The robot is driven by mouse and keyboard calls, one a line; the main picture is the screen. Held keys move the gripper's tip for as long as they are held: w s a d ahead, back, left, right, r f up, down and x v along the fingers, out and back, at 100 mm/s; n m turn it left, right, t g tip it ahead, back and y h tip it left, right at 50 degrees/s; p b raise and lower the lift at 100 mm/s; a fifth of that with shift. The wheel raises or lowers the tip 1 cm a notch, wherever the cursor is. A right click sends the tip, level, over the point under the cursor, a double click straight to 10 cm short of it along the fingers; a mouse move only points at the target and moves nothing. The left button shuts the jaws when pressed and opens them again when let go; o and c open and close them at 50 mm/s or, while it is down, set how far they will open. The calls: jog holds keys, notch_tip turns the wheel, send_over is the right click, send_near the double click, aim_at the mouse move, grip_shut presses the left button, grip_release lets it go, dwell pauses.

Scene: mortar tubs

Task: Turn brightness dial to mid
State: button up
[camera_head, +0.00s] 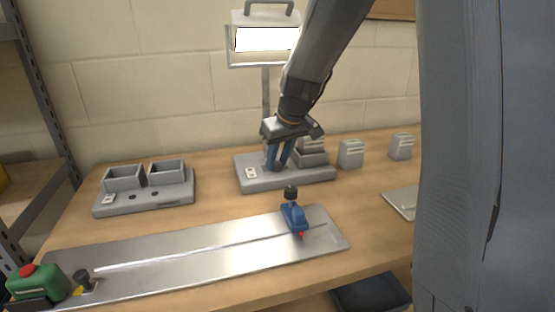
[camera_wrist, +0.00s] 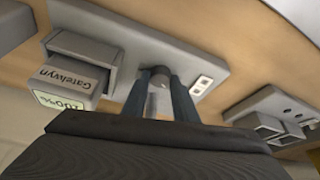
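The brightness dial (camera_wrist: 158,80) is a small grey knob on the grey lamp base (camera_wrist: 205,62). In the wrist view it sits between the two blue-grey fingers of my gripper (camera_wrist: 160,88), with a finger on each side and no clear gap. In the head view my gripper (camera_head: 278,162) reaches down to the lamp base (camera_head: 285,180), and its fingers hide the dial. The work lamp's panel (camera_head: 265,39) is bright white. A small display (camera_wrist: 62,103) beside the grey block marked "Gatelwyn" reads 100%. The dial's pointer mark cannot be made out.
A white switch plate (camera_head: 251,172) is on the lamp base, left of my gripper. A grey two-tub unit (camera_head: 145,198) stands left. A metal rail plate (camera_head: 200,256) with a blue slider (camera_head: 293,217) lies in front. Two grey blocks (camera_head: 351,154) (camera_head: 401,146) stand right.

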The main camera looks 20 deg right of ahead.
jog(key=shift+c, duration=1.4)
jog(key=shift+p, duration=0.45)
jog(key=shift+a+r+m+h+p, duration=0.15)
jog(key=shift+m+h+p, duration=0.25)
jog(key=shift+m+p, duration=1.2)
jog(key=shift+p, duration=0.15)
jog(key=shift+w+m+h, duration=0.1)
jog(key=shift+m+h, duration=0.4)
jog(key=shift+m, duration=0.2)
jog(key=m+b, duration=0.1)
jog(key=b, duration=0.1)
jog(key=m+h+b, duration=0.1)
jog(key=m+b, duration=0.1)
jog(key=shift+w+a+f+m+b, duration=0.1)
jog(key=shift+a+f+m+b, duration=0.1)
jog(key=shift+f+m+b, duration=0.15)
jog(key=m+h+b, duration=0.1)
jog(key=m+b, duration=0.2)
jog(key=shift+r+g, duration=0.2)
jog(key=shift+g, duration=0.2)
jog(key=shift+m+h+b, duration=0.3)
jog(key=shift+m+b, duration=0.05)
